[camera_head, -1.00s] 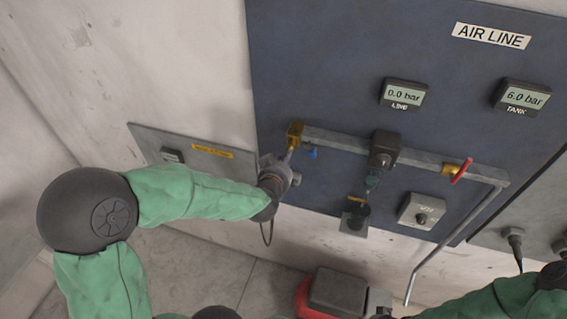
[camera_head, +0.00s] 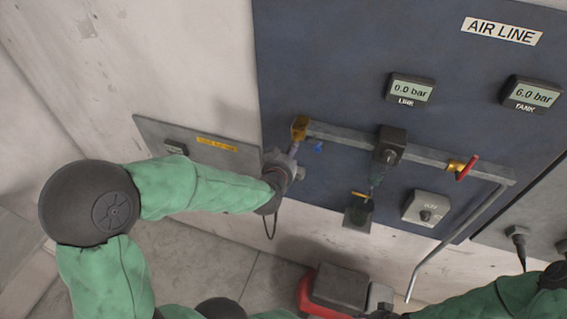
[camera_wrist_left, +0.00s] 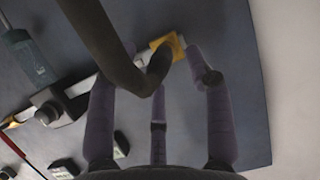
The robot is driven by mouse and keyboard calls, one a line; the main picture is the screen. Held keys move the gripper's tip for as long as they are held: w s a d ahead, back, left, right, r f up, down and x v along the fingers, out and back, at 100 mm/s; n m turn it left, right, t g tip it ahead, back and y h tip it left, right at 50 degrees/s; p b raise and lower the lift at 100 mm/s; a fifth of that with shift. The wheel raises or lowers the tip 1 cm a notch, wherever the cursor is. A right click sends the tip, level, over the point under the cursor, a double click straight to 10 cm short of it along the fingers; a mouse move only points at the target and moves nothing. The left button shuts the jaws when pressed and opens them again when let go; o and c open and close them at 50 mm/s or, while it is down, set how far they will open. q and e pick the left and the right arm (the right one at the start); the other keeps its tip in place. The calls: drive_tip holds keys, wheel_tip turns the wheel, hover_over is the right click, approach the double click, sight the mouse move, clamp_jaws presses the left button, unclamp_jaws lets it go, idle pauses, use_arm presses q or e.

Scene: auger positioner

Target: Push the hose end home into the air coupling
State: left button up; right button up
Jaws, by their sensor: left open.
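The brass air coupling (camera_head: 300,128) is at the left end of the grey pipe on the blue panel. It also shows in the left wrist view (camera_wrist_left: 176,42). My left gripper (camera_head: 293,152) is just below the coupling, with its fingers pointing up at it. In the left wrist view its fingers (camera_wrist_left: 160,85) are spread open. The dark hose (camera_wrist_left: 107,40) crosses in front of them and bends up toward the coupling. Its end lies at the brass, but I cannot tell how far in it sits. In the head view a hose loop (camera_head: 270,225) hangs below the gripper. My right gripper is out of view.
The grey pipe (camera_head: 345,135) runs right to a red-handled valve (camera_head: 467,168). A LINE gauge (camera_head: 411,89) reads 0.0 bar and a TANK gauge (camera_head: 532,94) 6.0 bar. A small blue part (camera_head: 318,147) sits close beside the gripper. A grey plate (camera_head: 205,146) is to the left.

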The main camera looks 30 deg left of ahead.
use_arm(q)
drive_tip(key=v, duration=1.1)
drive_tip(key=w+d+f+m+g+h+b, duration=0.1)
drive_tip(key=d+f+g+h+b, duration=0.2)
drive_tip(key=f+b, duration=1)
drive_tip(key=w+d+f+m+g+h+b, duration=0.1)
drive_tip(key=w+d+f+g+h+b, duration=0.3)
drive_tip(key=f, duration=1.9)
drive_tip(key=s+d+f+g+b, duration=0.1)
drive_tip(key=s+d+f+b, duration=0.2)
drive_tip(key=f, duration=0.7)
drive_tip(key=s+d+f+g+b, duration=0.2)
drive_tip(key=s+d+f+b, duration=0.2)
drive_tip(key=s+f, duration=0.3)
drive_tip(key=s+d+f+g+h+b, duration=0.1)
drive_tip(key=s+d+f+b, duration=0.3)
drive_tip(key=f, duration=1.1)
drive_tip(key=shift+s+f+n+g+b, duration=0.3)
drive_tip(key=shift+s+g, duration=0.25)
drive_tip(key=shift+g, duration=0.15)
